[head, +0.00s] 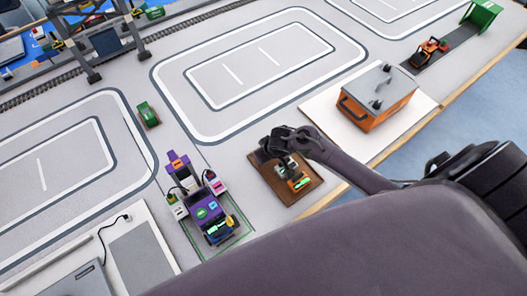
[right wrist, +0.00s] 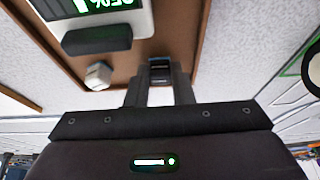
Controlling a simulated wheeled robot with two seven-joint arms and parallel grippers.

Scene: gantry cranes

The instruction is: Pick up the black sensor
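A small black block, which I take to be the black sensor (right wrist: 160,71), sits between the two fingertips of my right gripper (right wrist: 160,84) in the right wrist view. The fingers lie along both its sides and look shut on it. I cannot tell whether it is lifted clear of the brown tray (right wrist: 172,20) behind it. In the head view my right gripper (head: 272,148) is over the far end of the brown tray (head: 309,190), and the sensor is not clear there. My left gripper is not in view.
A white device with a green display (right wrist: 97,12), a black bar and a small whitish piece (right wrist: 97,76) lie in the tray beside the gripper. A purple vehicle (head: 203,208) stands left of the tray. An orange case (head: 377,97) stands on a white board to the right.

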